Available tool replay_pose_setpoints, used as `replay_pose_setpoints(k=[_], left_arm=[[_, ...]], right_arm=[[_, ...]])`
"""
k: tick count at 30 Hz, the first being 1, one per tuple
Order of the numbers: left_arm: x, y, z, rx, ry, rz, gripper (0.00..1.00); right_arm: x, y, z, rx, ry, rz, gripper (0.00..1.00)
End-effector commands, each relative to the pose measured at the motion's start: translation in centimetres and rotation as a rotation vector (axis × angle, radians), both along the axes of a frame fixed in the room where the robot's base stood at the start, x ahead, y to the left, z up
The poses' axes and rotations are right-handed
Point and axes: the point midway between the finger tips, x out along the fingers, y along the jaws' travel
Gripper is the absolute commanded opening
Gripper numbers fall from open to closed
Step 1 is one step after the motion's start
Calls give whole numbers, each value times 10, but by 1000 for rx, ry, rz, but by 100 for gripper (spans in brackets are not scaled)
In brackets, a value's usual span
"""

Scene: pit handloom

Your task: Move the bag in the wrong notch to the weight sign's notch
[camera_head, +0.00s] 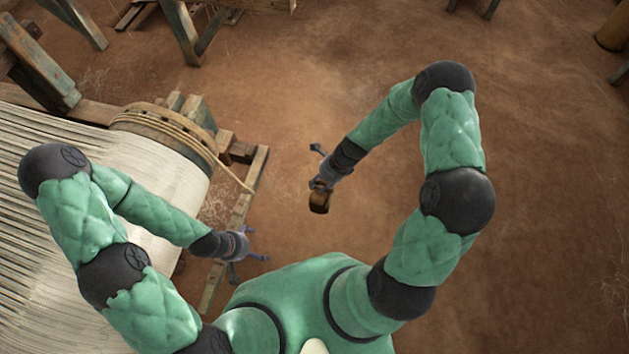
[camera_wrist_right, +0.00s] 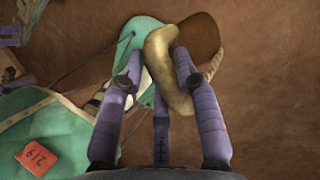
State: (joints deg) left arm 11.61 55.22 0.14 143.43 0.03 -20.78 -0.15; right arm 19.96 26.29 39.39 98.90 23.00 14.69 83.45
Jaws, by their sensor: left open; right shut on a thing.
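My right gripper (camera_head: 320,184) is shut on a small brown bag (camera_head: 319,204) and holds it clear over the bare floor, right of the loom. In the right wrist view the bag (camera_wrist_right: 201,34) shows a dark brown body behind a thick tan loop (camera_wrist_right: 162,60). The purple fingers of the right gripper (camera_wrist_right: 158,80) close around that loop. My left gripper (camera_head: 250,254) is open and empty beside the wooden rail at the loom's right side. I cannot make out the notches or the weight sign in either view.
The loom's roller (camera_head: 165,130), wound with rope and pale warp threads (camera_head: 60,240), fills the left. A wooden rail (camera_head: 243,204) lies along its right end. Timber posts (camera_head: 180,30) stand at the back. The brown earth floor (camera_head: 545,170) at right is clear.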

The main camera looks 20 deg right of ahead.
Motion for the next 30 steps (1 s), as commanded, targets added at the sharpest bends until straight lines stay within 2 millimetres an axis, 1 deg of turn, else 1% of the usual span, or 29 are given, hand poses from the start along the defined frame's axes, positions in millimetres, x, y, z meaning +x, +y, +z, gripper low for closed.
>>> replay_pose_setpoints(k=[1, 18, 30], left_arm=[[0, 0, 1, 0, 0, 0, 100], [0, 0, 7, 0, 0, 0, 100], [0, 0, 8, 0, 0, 0, 100]], right_arm=[[0, -4, 2, -1, -3, -3, 0], [-19, -31, 6, -1, -3, -1, 0], [-24, -38, 6, 0, -2, 0, 0]])
